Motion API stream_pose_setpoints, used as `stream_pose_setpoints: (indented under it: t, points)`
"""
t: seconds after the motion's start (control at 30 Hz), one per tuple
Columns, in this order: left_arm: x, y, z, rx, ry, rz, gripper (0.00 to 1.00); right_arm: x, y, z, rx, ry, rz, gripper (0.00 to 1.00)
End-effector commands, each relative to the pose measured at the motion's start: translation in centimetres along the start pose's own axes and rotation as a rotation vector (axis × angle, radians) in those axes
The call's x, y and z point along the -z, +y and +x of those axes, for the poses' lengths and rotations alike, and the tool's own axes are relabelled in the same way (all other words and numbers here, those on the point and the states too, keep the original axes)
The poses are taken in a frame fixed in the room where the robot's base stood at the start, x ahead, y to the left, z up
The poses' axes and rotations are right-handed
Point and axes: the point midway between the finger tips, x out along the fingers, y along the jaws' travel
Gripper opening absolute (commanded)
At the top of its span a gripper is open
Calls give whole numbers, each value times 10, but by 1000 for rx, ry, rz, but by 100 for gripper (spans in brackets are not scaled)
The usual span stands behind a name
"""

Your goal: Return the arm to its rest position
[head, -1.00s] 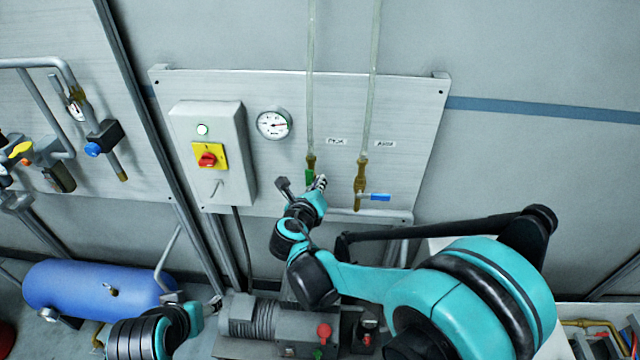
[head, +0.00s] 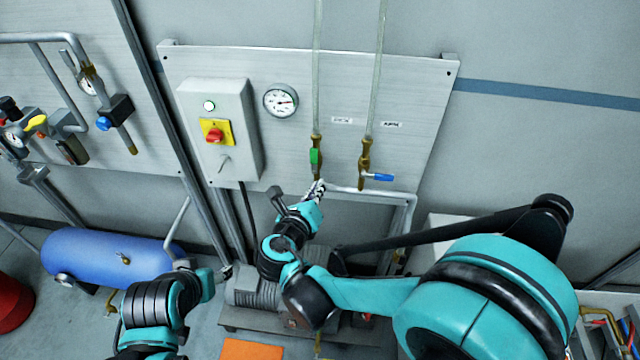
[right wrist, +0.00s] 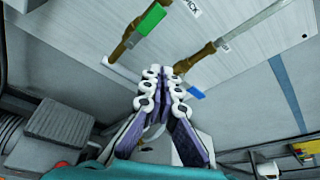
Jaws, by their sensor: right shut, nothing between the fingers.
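My right arm reaches in from the lower right in the head view. Its right gripper (head: 317,190) is just below the green-handled valve (head: 315,157) on the wall panel (head: 285,60). In the right wrist view the fingers of the right gripper (right wrist: 166,75) meet at the tips with nothing between them. The green handle stands in line with its pipe. The blue-handled valve (head: 365,158) is to the right, its handle (head: 380,177) pointing sideways.
A grey switch box (head: 245,120) with a red knob and a round gauge (head: 281,100) are on the panel. A blue tank (head: 100,260) stands at the lower left. A motor pump (head: 245,288) is under my right arm. Open floor shows near an orange mat (head: 250,349).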

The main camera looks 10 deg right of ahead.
Motion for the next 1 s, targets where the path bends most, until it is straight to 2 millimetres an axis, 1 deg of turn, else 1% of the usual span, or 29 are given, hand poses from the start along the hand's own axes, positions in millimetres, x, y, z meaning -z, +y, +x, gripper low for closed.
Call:
stream_pose_setpoints:
  t: [0.33, 0.4, 0.47, 0.57, 0.67, 0.7, 0.73, 0.77, 0.8, 0.87, 0.9, 0.97, 1.0]
  points:
    - [0, 0, 0, 0, 0, 0, 56, 0, -1, 0, 0, 1, 3, 0]
    - [0, 0, 0, 0, 0, 0, 56, 2, -4, 1, -3, 15, 38, 0]
    - [0, 0, 0, 0, 0, 0, 56, 8, -12, 3, -8, 45, 121, 0]
    - [0, 0, 0, 0, 0, 0, 56, 25, -32, 5, -17, 139, 390, 0]
    - [0, 0, 0, 0, 0, 0, 56, 50, -57, 2, 0, 275, 794, 0]
    - [0, 0, 0, 0, 0, 0, 56, 61, -67, -2, 20, 333, 973, 0]
    - [0, 0, 0, 0, 0, 0, 56, 68, -73, -6, 39, 376, 1108, 0]
    - [0, 0, 0, 0, 0, 0, 56, 75, -79, -10, 61, 417, 1243, 0]
    - [0, 0, 0, 0, 0, 0, 56, 85, -86, -16, 97, 471, 1424, 0]
    - [0, 0, 0, 0, 0, 0, 56, 98, -94, -28, 164, 550, 1695, 0]
    - [0, 0, 0, 0, 0, 0, 56, 105, -99, -36, 218, 599, 1876, 0]
    - [0, 0, 0, 0, 0, 0, 56, 116, -105, -49, 309, 669, 2141, 0]
    - [0, 0, 0, 0, 0, 0, 56, 121, -108, -57, 377, 712, 2309, 0]
